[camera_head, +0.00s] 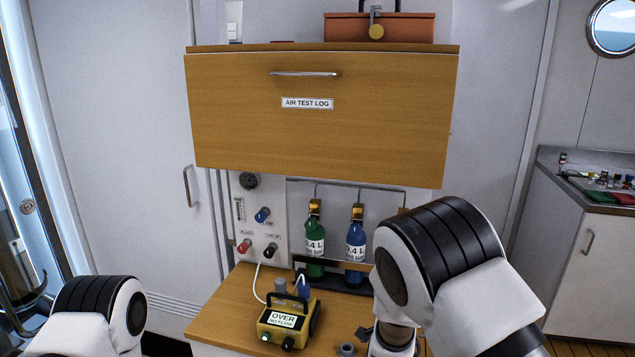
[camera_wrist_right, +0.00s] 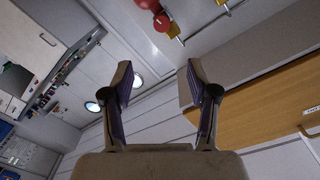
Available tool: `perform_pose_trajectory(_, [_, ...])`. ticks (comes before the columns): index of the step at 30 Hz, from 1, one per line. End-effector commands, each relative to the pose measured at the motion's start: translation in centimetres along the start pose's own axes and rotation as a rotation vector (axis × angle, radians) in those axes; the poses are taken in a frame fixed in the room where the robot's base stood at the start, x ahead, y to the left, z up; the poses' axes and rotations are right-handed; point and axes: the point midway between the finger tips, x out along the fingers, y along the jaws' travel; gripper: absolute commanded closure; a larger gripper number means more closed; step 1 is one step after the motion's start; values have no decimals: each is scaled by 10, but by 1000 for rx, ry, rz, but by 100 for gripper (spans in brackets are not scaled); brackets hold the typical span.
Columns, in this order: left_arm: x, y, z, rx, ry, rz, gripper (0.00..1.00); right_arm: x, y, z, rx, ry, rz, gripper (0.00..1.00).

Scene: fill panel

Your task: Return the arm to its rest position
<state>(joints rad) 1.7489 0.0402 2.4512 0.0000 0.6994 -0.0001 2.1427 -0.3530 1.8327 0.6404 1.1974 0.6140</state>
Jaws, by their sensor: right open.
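My right arm (camera_head: 445,265) rises from the bottom right of the head view, bent, in front of the right part of the fill panel. Its gripper is not clear there. In the right wrist view my right gripper (camera_wrist_right: 157,85) is open, with its two fingers apart and nothing between them. My left arm (camera_head: 95,315) shows at the bottom left of the head view. Its gripper is out of view.
A wooden cabinet front (camera_head: 320,130) labelled AIR TEST LOG overhangs the panel. A green bottle (camera_head: 315,245) and a blue bottle (camera_head: 356,242) stand below. A yellow meter (camera_head: 288,322) reading OVER sits on the wooden counter (camera_head: 232,302). A side counter (camera_head: 590,160) stands right.

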Motion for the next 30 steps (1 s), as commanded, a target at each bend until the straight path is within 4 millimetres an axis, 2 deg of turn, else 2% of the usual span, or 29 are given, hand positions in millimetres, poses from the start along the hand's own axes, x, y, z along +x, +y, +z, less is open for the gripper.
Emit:
perform_pose_trajectory(10, [0,0,-2,1,4,0,60,-11,81,35,-18,-82,136,41])
perform_pose_trajectory(14, [0,0,-1,0,3,0,60,-29,128,56,-49,-163,210,41])
perform_pose_trajectory(17, [0,0,-1,0,2,0,60,-52,170,76,-92,-259,278,41])
perform_pose_trajectory(20, [0,0,-1,0,2,0,60,-91,221,100,-162,-406,360,41])
perform_pose_trajectory(21, [0,0,-1,0,3,0,60,-114,245,111,-201,-490,397,41])
perform_pose_trajectory(23, [0,0,-1,0,3,0,60,-155,278,126,-266,-633,447,41])
perform_pose_trajectory(24, [0,0,-1,0,3,0,60,-186,297,134,-311,-737,473,41])
perform_pose_trajectory(26, [0,0,-1,0,3,0,60,-234,320,144,-378,-906,497,41])
perform_pose_trajectory(27, [0,0,-1,0,3,0,60,-268,330,147,-421,-1022,502,41])
perform_pose_trajectory(30, [0,0,-1,0,3,0,60,-339,340,148,-525,-1293,456,41])
